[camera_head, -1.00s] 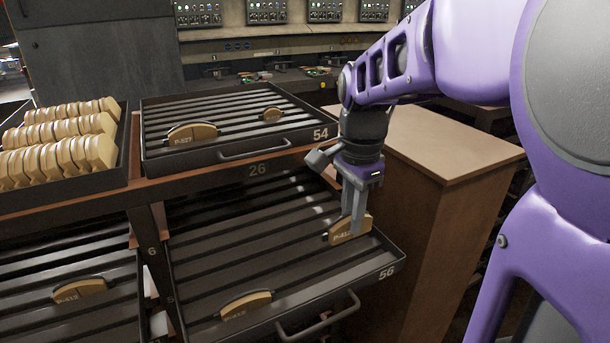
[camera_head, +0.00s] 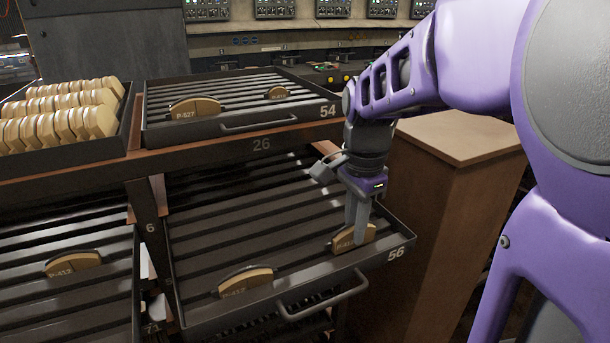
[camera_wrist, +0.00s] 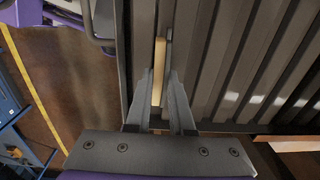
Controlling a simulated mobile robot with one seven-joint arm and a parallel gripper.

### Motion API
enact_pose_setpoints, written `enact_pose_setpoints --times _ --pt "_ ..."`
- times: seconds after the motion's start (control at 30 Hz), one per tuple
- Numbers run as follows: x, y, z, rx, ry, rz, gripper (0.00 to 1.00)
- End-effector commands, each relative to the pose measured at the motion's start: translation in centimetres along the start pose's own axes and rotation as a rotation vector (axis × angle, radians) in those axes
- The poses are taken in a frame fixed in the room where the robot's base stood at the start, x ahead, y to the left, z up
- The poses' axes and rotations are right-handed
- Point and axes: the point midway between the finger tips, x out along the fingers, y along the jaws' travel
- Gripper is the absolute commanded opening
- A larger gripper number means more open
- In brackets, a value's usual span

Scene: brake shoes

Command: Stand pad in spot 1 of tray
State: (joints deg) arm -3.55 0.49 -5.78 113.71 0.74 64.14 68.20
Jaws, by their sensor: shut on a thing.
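A tan brake pad (camera_head: 362,240) with printed text on its face stands upright at the right end of the ribbed dark tray numbered 56 (camera_head: 290,297). My gripper (camera_head: 353,238) points down over that end of the tray and is shut on this pad. In the wrist view the pad (camera_wrist: 157,75) is a thin edge-on strip between the two fingers (camera_wrist: 159,95), beside the tray's ribs. The fingers hide part of the pad's face. I cannot tell whether its lower edge is fully down in the slot.
Another pad (camera_head: 245,281) stands near the front of the same tray. The upper tray 54 (camera_head: 240,128) holds two pads, and the left tray (camera_head: 70,308) holds one. A bin (camera_head: 128,140) of several pads stands at upper left. A brown cabinet (camera_head: 455,140) stands close on the right.

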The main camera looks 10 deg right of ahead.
Motion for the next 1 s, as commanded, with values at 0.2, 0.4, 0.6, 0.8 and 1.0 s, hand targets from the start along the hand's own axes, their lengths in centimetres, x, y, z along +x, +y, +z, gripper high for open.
enact_pose_setpoints --times 0.2,0.4,0.6,0.8,1.0 --pt "0.78 -0.19 -0.55 0.000 0.000 -0.001 0.00" --pt "0.75 -0.20 -0.56 0.000 0.001 -0.001 0.00" --pt "0.76 -0.19 -0.55 -0.001 0.000 -0.001 0.55" --pt "0.78 -0.18 -0.53 -0.001 0.000 0.000 0.56" --pt "0.17 -0.17 -0.53 -0.001 0.000 0.000 0.56"
